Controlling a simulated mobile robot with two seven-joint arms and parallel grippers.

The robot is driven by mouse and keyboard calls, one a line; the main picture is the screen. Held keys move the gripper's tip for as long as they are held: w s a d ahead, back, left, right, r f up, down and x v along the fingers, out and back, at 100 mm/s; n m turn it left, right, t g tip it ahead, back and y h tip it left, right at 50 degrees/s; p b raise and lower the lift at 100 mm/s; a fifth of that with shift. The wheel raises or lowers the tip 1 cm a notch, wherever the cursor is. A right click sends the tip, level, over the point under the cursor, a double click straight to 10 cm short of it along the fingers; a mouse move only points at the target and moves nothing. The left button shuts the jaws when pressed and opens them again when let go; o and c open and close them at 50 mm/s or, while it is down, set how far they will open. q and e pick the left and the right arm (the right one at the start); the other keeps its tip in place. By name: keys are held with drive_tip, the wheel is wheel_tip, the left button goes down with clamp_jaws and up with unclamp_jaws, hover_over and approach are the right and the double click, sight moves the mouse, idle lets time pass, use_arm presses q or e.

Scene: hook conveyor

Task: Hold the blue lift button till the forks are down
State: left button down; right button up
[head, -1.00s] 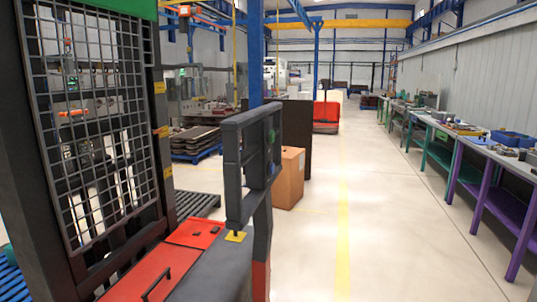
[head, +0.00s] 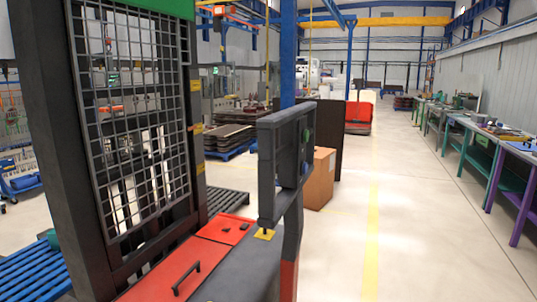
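A stacker truck stands close in front, with a dark mast (head: 62,130) and a wire mesh guard (head: 135,110). Its red body cover (head: 165,272) has a black handle. A dark upright control frame (head: 268,170) rises on its right side, seen nearly edge-on. I cannot make out a blue button. The forks cannot be made out, so their height is not clear. Neither of my grippers is in view.
A blue slatted pallet (head: 35,275) lies at the left, and a dark slatted pallet (head: 228,203) lies behind the truck. A cardboard box (head: 320,180) stands behind the control frame. The pale floor (head: 420,235) to the right is open up to the workbenches (head: 490,150).

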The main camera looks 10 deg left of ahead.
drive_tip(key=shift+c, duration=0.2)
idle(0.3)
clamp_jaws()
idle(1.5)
